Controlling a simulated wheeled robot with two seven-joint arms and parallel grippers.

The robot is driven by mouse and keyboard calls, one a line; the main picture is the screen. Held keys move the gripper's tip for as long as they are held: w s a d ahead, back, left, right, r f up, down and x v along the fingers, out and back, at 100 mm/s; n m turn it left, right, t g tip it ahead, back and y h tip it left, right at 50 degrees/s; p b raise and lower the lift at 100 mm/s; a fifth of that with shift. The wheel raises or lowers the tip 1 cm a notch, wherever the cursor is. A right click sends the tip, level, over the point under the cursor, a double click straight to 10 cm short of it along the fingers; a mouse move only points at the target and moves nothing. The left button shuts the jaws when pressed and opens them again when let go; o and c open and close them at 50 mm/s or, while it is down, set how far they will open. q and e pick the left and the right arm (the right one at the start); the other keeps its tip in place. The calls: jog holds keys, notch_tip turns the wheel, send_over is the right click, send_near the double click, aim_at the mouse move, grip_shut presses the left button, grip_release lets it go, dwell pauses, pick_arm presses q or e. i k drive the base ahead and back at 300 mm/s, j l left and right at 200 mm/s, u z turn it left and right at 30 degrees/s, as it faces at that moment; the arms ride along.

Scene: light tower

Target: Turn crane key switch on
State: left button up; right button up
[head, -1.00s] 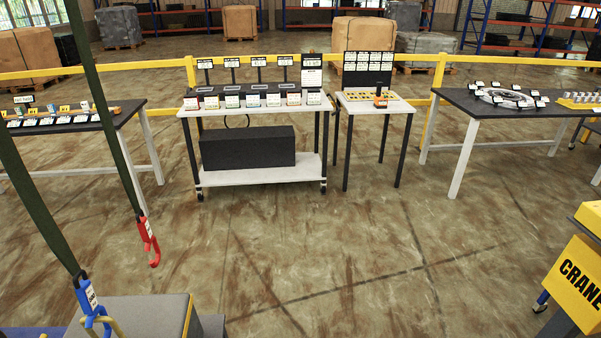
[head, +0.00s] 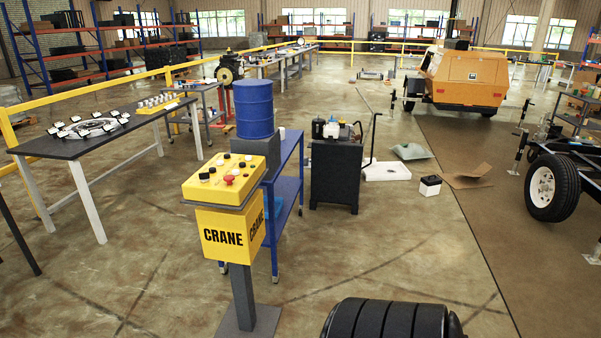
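The yellow crane control box (head: 231,229) stands on a dark grey post with a flat base, near the middle left of the head view. Its sloped top panel (head: 222,182) carries several black and white knobs and a red mushroom button (head: 229,180). I cannot tell which of the small knobs is the key switch, nor its position. Neither of my grippers is in view.
A blue cart (head: 289,190) with a blue barrel (head: 254,109) stands right behind the box. A black tyre-like roll (head: 392,320) lies at the bottom front. A dark table (head: 75,146) is at the left. Floor left of the post is clear.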

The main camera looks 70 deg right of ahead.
aim_at(204, 178)
jog(key=z, duration=1.65)
